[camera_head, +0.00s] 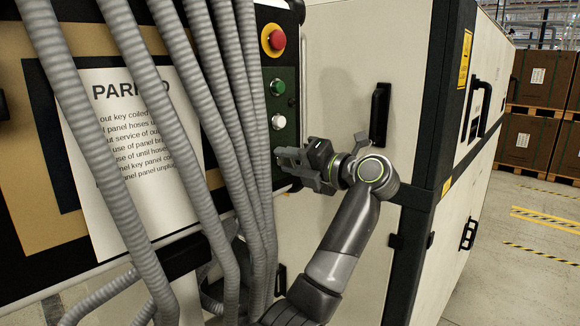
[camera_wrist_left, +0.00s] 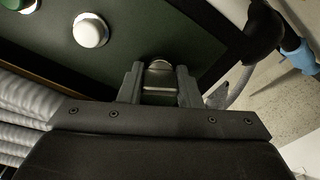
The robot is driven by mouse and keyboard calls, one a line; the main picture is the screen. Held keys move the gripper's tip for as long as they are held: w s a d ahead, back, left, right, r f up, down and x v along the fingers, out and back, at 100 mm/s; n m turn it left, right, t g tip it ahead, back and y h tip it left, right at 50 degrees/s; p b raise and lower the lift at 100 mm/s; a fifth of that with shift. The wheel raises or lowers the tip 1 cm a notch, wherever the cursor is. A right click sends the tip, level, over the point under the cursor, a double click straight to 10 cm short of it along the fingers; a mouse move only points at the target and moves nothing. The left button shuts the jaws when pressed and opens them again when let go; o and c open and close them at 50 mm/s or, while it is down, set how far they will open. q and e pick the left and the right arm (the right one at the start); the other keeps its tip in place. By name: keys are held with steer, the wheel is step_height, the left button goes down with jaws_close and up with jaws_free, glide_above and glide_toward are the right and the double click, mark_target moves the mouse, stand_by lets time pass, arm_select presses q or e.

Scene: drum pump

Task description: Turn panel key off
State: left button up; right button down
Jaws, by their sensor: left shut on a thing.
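The panel key (camera_wrist_left: 158,80) shows in the left wrist view as a small metallic piece against the dark green panel (camera_wrist_left: 135,45). My left gripper (camera_wrist_left: 159,84) has one finger on each side of it and is shut on it. In the head view my left gripper (camera_head: 282,156) reaches from the right to the lower part of the panel (camera_head: 288,104), below the white button (camera_head: 278,121). The key is hidden there by the fingers, and I cannot tell its turn angle. My right gripper is not in view.
Several grey corrugated hoses (camera_head: 215,70) hang just left of the gripper, in front of a paper sign (camera_head: 140,150). A red button (camera_head: 273,40) and a green button (camera_head: 278,86) sit higher on the panel. A black door handle (camera_head: 380,114) stands out behind the wrist.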

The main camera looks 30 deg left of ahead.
arm_select(q)
steer(key=shift+n, duration=0.4)
steer(key=o, duration=1)
steer(key=shift+d, duration=0.1)
steer(key=shift+s+d+f+b, duration=0.1)
steer(key=shift+d+b, duration=0.2)
steer(key=b+v, duration=0.4)
steer(key=v, duration=1.2)
steer(key=shift+d, duration=0.35)
